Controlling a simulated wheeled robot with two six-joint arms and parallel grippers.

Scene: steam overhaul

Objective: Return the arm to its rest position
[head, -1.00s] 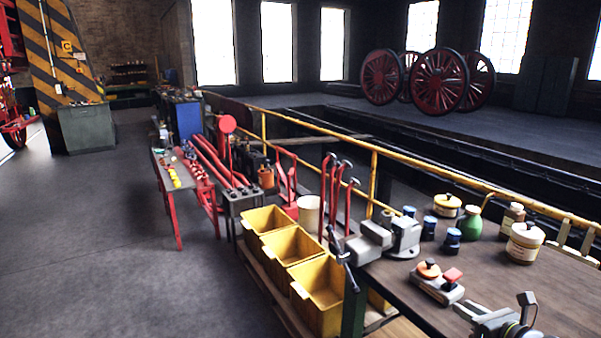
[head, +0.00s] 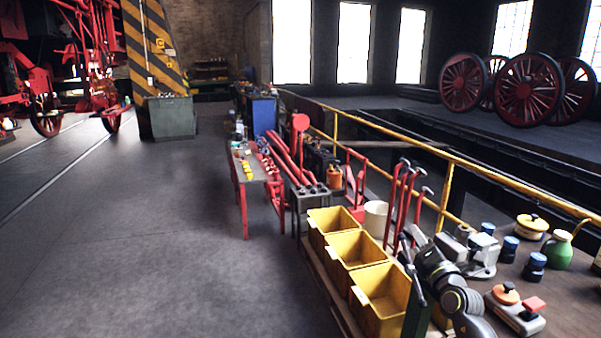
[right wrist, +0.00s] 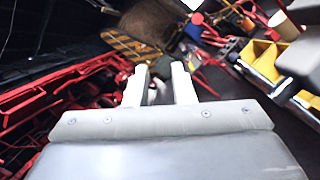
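My right arm comes in at the bottom right of the head view, in front of the bench vise (head: 482,256). My left gripper is not in view.
The floor (head: 150,250) at left is clear.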

